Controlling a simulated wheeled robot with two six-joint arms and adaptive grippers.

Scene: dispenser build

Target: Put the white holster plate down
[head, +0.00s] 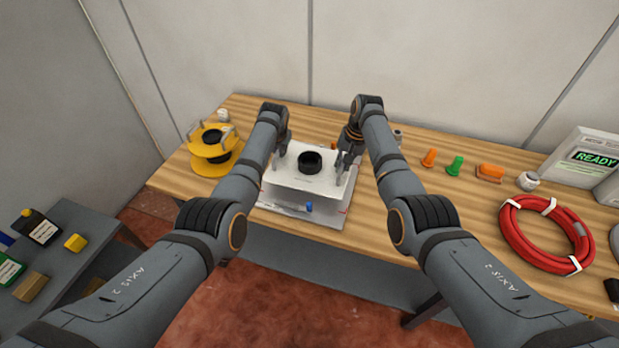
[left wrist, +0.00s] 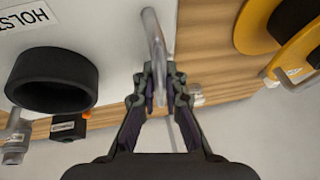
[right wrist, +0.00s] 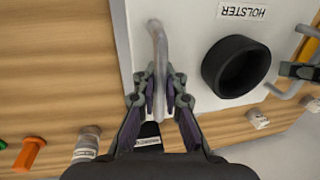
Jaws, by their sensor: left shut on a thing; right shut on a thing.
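The white holster plate (head: 299,180) carries a black ring (head: 310,162) and a HOLSTER label, readable in the right wrist view (right wrist: 242,11). It has a grey bar handle on each side. My left gripper (head: 279,158) is shut on the left handle, seen in the left wrist view (left wrist: 153,35). My right gripper (head: 344,164) is shut on the right handle, seen in the right wrist view (right wrist: 158,45). The plate appears to be held above a pale grey base (head: 328,214) near the table's front edge, hiding much of it. I cannot tell the exact gap.
A blue piece (head: 309,206) lies on the base. A yellow spool (head: 211,160) stands at the left. Orange (head: 430,157) and green (head: 455,166) pegs, a red hose coil (head: 515,230) and a READY box (head: 585,160) are at the right. A small black block (left wrist: 68,127) lies behind the plate.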

